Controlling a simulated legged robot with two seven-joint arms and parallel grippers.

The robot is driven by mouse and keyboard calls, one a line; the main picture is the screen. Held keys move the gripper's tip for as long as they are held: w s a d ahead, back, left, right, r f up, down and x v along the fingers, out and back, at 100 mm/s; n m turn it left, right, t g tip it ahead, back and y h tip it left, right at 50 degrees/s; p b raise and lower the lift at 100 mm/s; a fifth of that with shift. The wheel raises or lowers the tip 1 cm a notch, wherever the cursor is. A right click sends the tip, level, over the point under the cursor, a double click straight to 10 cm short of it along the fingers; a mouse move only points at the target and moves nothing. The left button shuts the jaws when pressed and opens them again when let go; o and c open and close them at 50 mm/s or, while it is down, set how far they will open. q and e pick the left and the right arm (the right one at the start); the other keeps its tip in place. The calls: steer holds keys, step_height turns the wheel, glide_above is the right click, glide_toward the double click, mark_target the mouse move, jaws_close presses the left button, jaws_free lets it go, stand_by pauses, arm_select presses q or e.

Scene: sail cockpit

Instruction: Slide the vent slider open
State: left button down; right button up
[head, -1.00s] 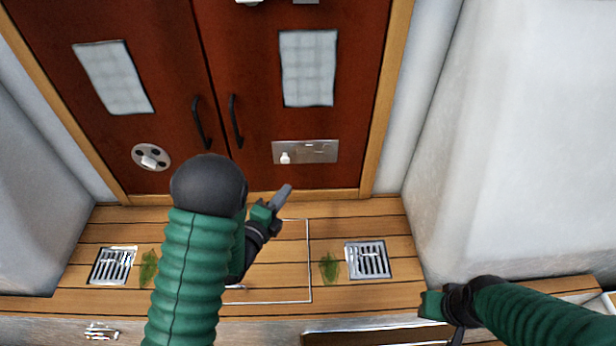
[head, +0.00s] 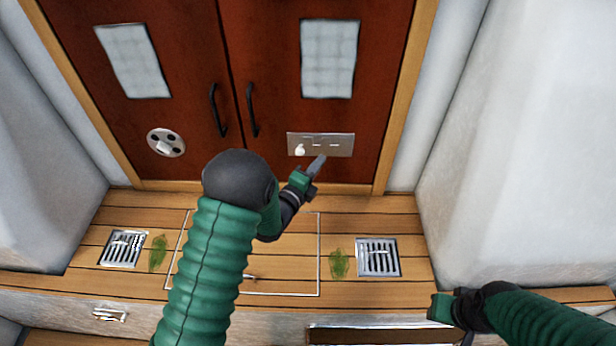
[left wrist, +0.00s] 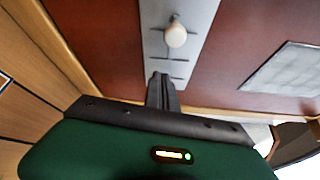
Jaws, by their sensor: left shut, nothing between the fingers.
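The vent slider is a metal plate (head: 334,141) low on the right red door, with a small white knob (head: 300,150) near its left end. In the left wrist view the plate (left wrist: 155,12) runs up the picture, with the knob (left wrist: 176,36) beyond my fingers. My left gripper (head: 320,158) is shut and empty, its tips at the plate's lower edge, to the right of the knob. The fingers (left wrist: 160,78) look apart from the knob; whether they touch the plate I cannot tell. My right gripper (head: 440,307) is low at the right, its fingers not clear.
Two black handles (head: 252,110) stand out near the door seam. A round vent (head: 166,142) is on the left door. The wooden ledge holds metal grates (head: 378,258) and green patches (head: 339,264). A pale wall (head: 510,150) rises at the right.

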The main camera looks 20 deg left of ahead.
mark_target(312, 149)
arm_select(q)
steer(key=a, duration=0.4)
steer(key=shift+s+r, duration=0.1)
steer(key=shift+r, duration=0.2)
steer(key=shift+s+a, duration=0.1)
steer(key=shift+a, duration=0.25)
steer(key=shift+s+a+b, duration=0.15)
steer(key=shift+a+b, duration=0.05)
steer(key=shift+a, duration=0.35)
steer(key=shift+s+a+b, duration=0.15)
steer(key=shift+a, duration=0.4)
